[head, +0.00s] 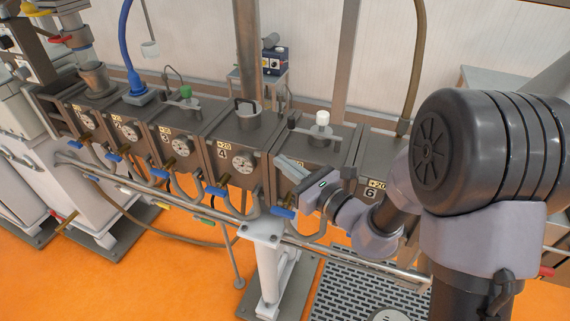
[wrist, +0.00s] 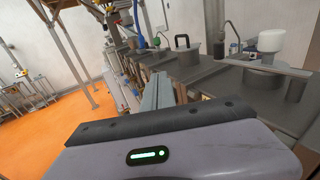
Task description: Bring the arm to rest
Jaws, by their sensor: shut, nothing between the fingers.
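My gripper (head: 281,161) is in the middle of the head view, in front of the row of grey barrel blocks, close to the block marked 5. Its fingers are together with nothing between them. They also show from behind in the wrist view (wrist: 160,82), pointing along the row of blocks. My arm comes in from the right of the head view. The gripper hides part of the front of block 5. I cannot tell how wide the gap between gripper and block is.
A lidded pot (head: 246,112) stands on block 4. A white-capped fitting (head: 322,125) with a flat bar sits on block 5, and a green-knobbed one (head: 186,98) on block 3. A pipe rail (head: 190,205) runs along the front. Orange floor (head: 190,285) is open before it.

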